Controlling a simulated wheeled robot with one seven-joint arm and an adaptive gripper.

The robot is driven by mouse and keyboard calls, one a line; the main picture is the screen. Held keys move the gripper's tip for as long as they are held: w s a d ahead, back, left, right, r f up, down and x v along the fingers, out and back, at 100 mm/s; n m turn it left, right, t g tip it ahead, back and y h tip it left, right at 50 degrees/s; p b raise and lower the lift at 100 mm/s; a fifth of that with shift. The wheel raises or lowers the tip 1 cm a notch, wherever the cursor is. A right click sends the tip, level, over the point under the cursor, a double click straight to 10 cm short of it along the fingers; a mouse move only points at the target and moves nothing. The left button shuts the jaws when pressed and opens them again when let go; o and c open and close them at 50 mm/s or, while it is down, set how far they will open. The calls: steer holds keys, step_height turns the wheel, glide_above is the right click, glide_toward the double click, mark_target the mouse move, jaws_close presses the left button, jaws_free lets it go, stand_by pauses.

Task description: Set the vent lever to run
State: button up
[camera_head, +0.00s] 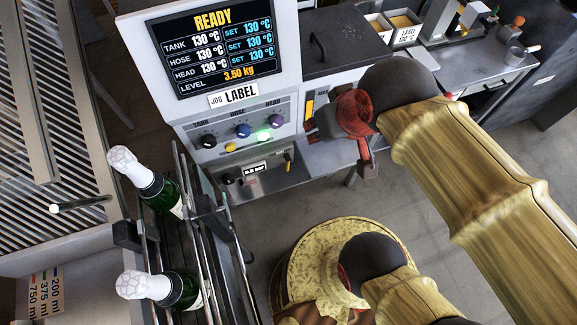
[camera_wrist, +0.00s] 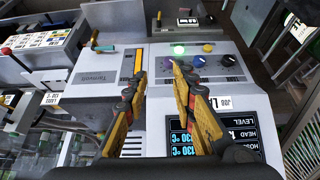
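A small lever (camera_head: 287,160) with a dark and yellow handle stands on the lower grey panel, right of the 0.0 bar display (camera_head: 254,168). It looks like the vent lever; its run mark is too small to read. In the wrist view, which is turned over, the lever (camera_wrist: 158,19) shows at the top beside the same display. My gripper (camera_wrist: 157,70) is open, with nothing between its yellow and black fingers. It hangs over the machine's front, apart from the lever. In the head view my red wrist hides much of the fingers.
Above the lever are a lit green button (camera_head: 263,136), several knobs (camera_head: 243,131) and a READY screen (camera_head: 214,43). White-capped bottles (camera_head: 146,285) stand between rails at the left. A grey bench (camera_head: 470,75) with equipment is at the right. Open floor lies below the panel.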

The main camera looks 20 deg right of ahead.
steer(key=shift+d+f, duration=0.25)
steer(key=shift+f, duration=0.15)
steer(key=shift+c, duration=1.2)
steer(key=f+g, duration=0.1)
steer(key=f, duration=0.2)
steer(key=w+d+f+g+b, duration=0.1)
steer(key=f, duration=0.1)
steer(key=f+m+g+b, duration=0.1)
steer(key=f, duration=0.2)
steer(key=shift+w+d+f, duration=0.2)
steer(key=shift+d+f, duration=0.15)
steer(key=shift+d, duration=0.05)
jaws_close()
steer(key=w+f+m+g+y+b, duration=0.1)
steer(key=w+f+m, duration=0.25)
steer(key=f, duration=0.65)
steer(key=w+f+m+g+y+b, duration=0.15)
steer(key=f+m, duration=0.35)
steer(key=f, duration=0.6)
steer(key=w+f+m+g+y+b, duration=0.15)
steer(key=w+f+m, duration=0.3)
steer(key=f, duration=0.55)
steer(key=w+d+f+m+t, duration=0.2)
steer(key=w+d+f+m, duration=0.2)
steer(key=m, duration=0.6)
steer(key=shift+w+f+t+h, duration=0.35)
steer(key=shift+w+f, duration=0.55)
steer(key=shift+w, duration=0.35)
steer(key=shift+a, duration=0.1)
